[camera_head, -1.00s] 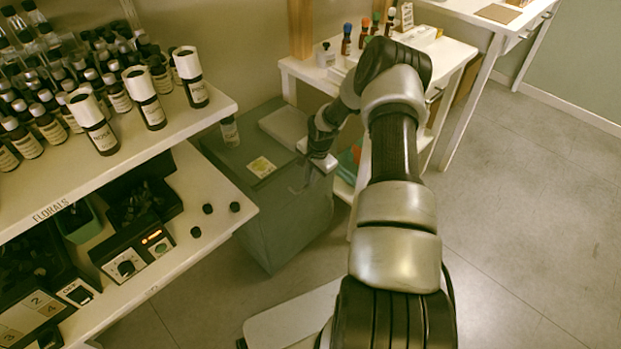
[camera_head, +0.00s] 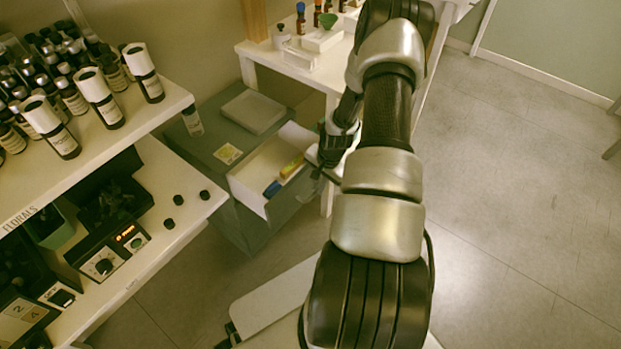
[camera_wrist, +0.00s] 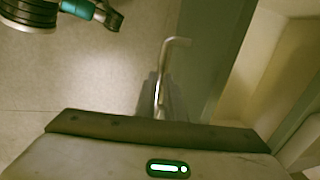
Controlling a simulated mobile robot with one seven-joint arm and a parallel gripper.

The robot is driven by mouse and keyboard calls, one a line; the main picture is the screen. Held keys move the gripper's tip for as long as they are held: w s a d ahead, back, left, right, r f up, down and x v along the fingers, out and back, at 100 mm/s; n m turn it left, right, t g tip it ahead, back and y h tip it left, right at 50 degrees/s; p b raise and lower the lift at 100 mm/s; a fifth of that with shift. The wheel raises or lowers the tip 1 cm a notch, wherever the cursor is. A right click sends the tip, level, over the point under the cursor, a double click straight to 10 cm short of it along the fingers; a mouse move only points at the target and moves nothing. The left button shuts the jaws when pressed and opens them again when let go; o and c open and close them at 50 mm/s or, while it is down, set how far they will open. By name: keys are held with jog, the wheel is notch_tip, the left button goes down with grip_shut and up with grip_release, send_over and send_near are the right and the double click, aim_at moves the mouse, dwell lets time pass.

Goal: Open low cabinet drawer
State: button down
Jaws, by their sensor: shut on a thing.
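The low grey-green cabinet (camera_head: 235,222) stands on the floor between the bottle shelf and the white table. Its drawer (camera_head: 262,168) is pulled out toward the right, showing a pale interior with blue, yellow-green and red items (camera_head: 284,176) inside. My gripper (camera_head: 322,172) is at the drawer's front, partly hidden by my arm. In the wrist view, a thin metal handle (camera_wrist: 172,58) runs along the green drawer front (camera_wrist: 205,50), and my gripper's fingers (camera_wrist: 163,98) are shut on it. The handle's near end is hidden between the fingers.
A shelf with bottles and white-capped tubes (camera_head: 99,97) stands at left, with devices and black caps below. A white table (camera_head: 262,60) with small bottles stands behind the drawer. A pale box lid (camera_head: 253,111) lies on the cabinet. The floor (camera_head: 500,190) at right is clear.

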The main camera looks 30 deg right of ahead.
jog(key=shift+s+d, duration=0.1)
jog(key=shift+s, duration=0.15)
jog(key=c, duration=1.8)
grip_release()
jog(key=shift+c, duration=0.2)
jog(key=s+d+r+p, duration=0.1)
jog(key=s+r+p, duration=0.2)
jog(key=r, duration=1.4)
